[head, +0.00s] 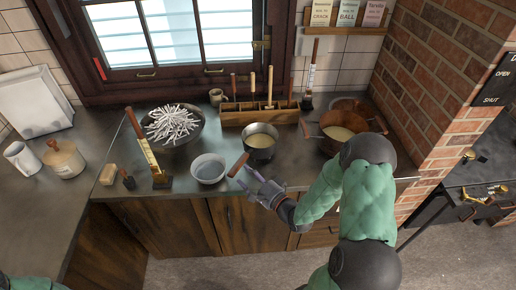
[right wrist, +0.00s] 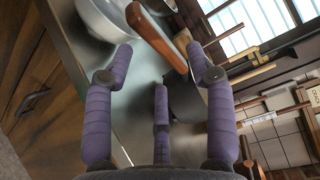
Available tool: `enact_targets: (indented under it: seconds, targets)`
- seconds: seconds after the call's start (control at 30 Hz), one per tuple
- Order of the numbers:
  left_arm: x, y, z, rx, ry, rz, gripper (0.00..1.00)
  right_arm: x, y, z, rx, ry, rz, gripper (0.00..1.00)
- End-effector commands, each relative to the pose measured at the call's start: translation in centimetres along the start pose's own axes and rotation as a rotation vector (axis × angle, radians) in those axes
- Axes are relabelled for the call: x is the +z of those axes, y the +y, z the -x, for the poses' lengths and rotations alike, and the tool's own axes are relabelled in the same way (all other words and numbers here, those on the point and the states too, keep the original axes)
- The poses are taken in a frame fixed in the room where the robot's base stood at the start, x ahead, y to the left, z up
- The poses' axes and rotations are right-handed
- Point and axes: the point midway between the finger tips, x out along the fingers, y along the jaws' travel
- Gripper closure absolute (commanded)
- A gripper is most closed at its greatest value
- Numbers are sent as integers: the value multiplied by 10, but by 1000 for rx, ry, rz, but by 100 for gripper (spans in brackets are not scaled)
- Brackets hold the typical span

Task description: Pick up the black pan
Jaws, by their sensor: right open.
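The black pan (head: 260,143) stands on the dark counter, with pale contents inside. Its brown wooden handle (head: 238,165) points to the front left, over the counter's front part. My right gripper (head: 250,180) is open and empty at the counter's front edge, just in front of the handle. In the right wrist view the handle (right wrist: 155,35) runs beyond and between the spread purple fingers of my gripper (right wrist: 157,62), apparently apart from them. The pan body (right wrist: 184,100) is dark and partly hidden behind the fingers. My left gripper is out of view.
A white bowl (head: 208,168) stands close left of the handle. A larger bowl of white sticks (head: 173,125) is behind it. A wooden tool caddy (head: 257,115) stands behind the pan, and copper pots (head: 333,145) stand to the right.

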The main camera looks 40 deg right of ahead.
Motion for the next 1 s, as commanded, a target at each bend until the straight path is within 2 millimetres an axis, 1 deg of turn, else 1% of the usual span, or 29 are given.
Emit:
enact_targets:
  seconds: [0.03, 0.1, 0.37, 0.53, 0.63, 0.77, 0.97, 1.0]
  targets:
    - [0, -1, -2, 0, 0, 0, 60, 1, 1, -8, 0, -4, 1, 44]
    - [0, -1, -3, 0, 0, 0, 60, 0, 1, -16, 0, -2, 1, 44]
    - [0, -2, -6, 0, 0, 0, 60, -4, 2, -33, 1, 0, 2, 44]
    - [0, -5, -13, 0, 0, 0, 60, -12, 6, -56, 0, -1, 2, 44]
    - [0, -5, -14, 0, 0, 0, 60, -11, 5, -68, 1, -1, 2, 44]
    - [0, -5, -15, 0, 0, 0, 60, -11, 4, -75, 1, 0, 1, 44]
    - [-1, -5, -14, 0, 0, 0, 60, -12, 4, -76, 2, 1, 1, 44]
    - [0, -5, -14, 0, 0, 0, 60, -12, 4, -76, 2, 1, 1, 50]
